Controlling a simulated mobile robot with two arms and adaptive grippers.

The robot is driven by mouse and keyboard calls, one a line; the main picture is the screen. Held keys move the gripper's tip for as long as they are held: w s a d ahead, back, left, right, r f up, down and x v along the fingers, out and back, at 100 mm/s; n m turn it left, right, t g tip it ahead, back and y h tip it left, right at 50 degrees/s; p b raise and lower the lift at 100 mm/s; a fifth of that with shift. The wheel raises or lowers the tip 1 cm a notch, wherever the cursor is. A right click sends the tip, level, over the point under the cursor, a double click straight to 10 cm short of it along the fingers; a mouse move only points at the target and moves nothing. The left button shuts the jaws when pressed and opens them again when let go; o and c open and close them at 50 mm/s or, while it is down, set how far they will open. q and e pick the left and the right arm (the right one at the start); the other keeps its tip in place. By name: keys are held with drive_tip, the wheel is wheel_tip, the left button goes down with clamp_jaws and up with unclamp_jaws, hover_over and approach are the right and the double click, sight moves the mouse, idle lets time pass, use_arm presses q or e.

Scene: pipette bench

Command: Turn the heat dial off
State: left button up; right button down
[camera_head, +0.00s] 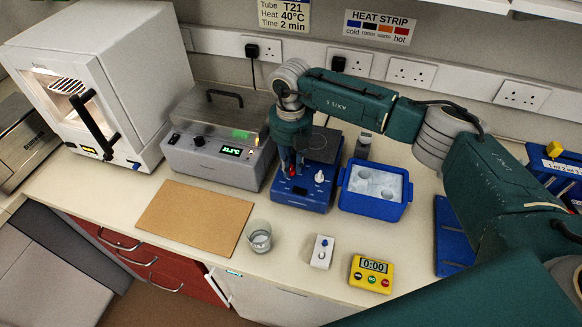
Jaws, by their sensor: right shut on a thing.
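My right gripper (290,171) points down over the left side of this panel. It is shut on the red dial, which the fingers mostly hide. The dial's marks and setting are too small to read. My left gripper is not in view.
A grey heating bath (219,137) with a green display stands left of the hotplate, a blue ice box (375,189) to its right. In front are a brown board (195,218), a glass beaker (259,236), a small white switch box (322,252) and a yellow timer (371,275) showing 0:00.

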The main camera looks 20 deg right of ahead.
drive_tip(key=n+b, duration=0.8)
drive_tip(key=shift+w+f, duration=0.1)
drive_tip(key=shift+w, duration=0.05)
drive_tip(key=n+b, duration=0.3)
drive_tip(key=shift+n, duration=0.4)
drive_tip(key=n+b, duration=0.2)
drive_tip(key=n, duration=0.2)
drive_tip(key=shift+b, duration=0.35)
drive_tip(key=n, duration=0.1)
drive_tip(key=n+b, duration=0.1)
drive_tip(key=n, duration=0.2)
drive_tip(key=shift+r, duration=0.25)
drive_tip(key=n+b, duration=0.1)
drive_tip(key=n, duration=0.3)
drive_tip(key=shift+n, duration=0.3)
drive_tip(key=n+b, duration=0.1)
drive_tip(key=n, duration=0.4)
drive_tip(key=shift+r, duration=0.1)
drive_tip(key=shift+n, duration=2.4)
